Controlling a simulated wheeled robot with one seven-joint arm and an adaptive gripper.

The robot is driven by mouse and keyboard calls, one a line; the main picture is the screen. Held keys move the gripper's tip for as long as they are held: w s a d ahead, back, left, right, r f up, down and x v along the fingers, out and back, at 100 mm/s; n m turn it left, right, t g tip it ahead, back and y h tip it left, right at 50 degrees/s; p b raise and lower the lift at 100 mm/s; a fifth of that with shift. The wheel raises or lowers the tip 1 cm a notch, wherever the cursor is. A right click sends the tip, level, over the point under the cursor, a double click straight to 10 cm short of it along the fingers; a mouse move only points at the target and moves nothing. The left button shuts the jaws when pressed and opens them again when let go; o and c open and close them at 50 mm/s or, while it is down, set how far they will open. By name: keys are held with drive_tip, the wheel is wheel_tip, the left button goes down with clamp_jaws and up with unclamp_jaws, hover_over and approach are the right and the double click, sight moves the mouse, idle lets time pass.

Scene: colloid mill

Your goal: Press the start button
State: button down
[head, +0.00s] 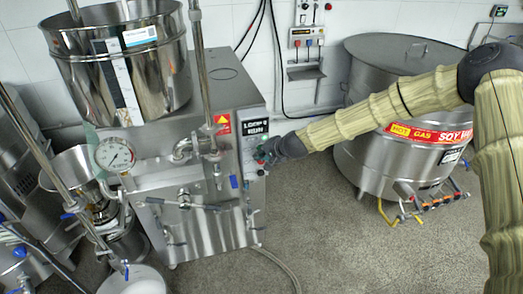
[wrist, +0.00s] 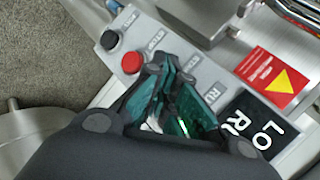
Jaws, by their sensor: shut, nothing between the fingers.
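The control panel (wrist: 205,73) of the steel mill (head: 213,205) shows in the wrist view with a red button (wrist: 131,63) and a black knob (wrist: 109,40). Small labels lie beside them, one seeming to read "STOP". No start button shows clearly; my fingers cover part of the panel. My gripper (wrist: 168,76) is shut and empty, its teal fingers over the panel just right of the red button. I cannot tell whether the tips touch it. In the head view, my gripper (head: 263,158) is at the mill's front panel, below its black label.
A steel hopper (head: 125,65) and pressure gauge (head: 115,154) sit on the mill's left. A large steel kettle (head: 400,60) stands at right, behind my arm. A yellow triangle sticker (wrist: 280,78) is beside the panel. Open floor (head: 320,220) lies between mill and kettle.

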drive_tip(key=shift+s+d, duration=0.3)
drive_tip(key=shift+s, duration=0.55)
drive_tip(key=s, duration=0.1)
drive_tip(key=s+d, duration=0.1)
drive_tip(key=s, duration=0.2)
drive_tip(key=shift+s+d+b, duration=0.3)
drive_tip(key=shift+s+b, duration=0.05)
drive_tip(key=shift+b, duration=0.05)
idle(0.8)
